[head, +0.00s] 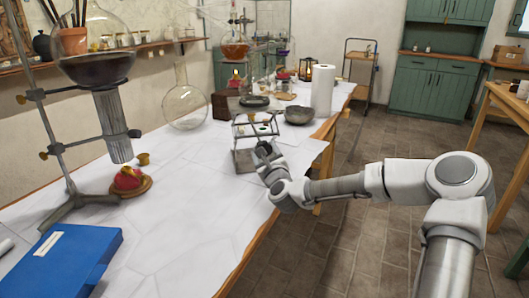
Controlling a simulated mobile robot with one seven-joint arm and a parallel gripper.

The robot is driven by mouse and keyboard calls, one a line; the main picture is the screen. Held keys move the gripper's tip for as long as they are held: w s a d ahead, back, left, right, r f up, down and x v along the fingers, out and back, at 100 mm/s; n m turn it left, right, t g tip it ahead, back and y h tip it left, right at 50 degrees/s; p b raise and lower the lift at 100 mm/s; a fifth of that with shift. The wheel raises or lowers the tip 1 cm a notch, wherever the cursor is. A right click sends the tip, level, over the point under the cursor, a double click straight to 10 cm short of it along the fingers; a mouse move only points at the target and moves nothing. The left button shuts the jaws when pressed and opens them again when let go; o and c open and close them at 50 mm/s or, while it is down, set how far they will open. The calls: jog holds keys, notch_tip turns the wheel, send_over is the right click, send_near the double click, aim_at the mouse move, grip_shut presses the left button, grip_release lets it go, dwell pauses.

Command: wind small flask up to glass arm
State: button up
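My gripper (264,152) is at the right front side of a metal-framed stand that looks like a lifting jack (243,160), on the long white-topped table. Whether it touches the stand's knob or frame is too small to tell, and so is whether its fingers are open or shut. A small clear glass shape (251,117) shows over the stand's upper plate; I cannot tell for certain that it is the small flask. Behind, a round flask with orange liquid (235,51) hangs in glassware. I cannot make out the glass arm clearly.
A large clear flask (186,107), wooden box (226,104), grey bowl (299,115) and paper roll (322,91) stand around the jack. At left are a big dark-filled flask (96,68) on a stand, a red burner (128,178) and a blue book (66,262). The front tabletop is mostly clear.

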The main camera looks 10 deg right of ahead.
jog(key=o, duration=1.4)
jog(key=s+p, duration=0.1)
jog(key=s, duration=0.4)
jog(key=s+p, duration=0.1)
jog(key=s, duration=0.5)
jog(key=s+p, duration=0.1)
jog(key=s, duration=0.5)
jog(key=shift+s+d+p, duration=0.25)
jog(key=shift+d+p, duration=0.05)
jog(key=shift+p, duration=0.1)
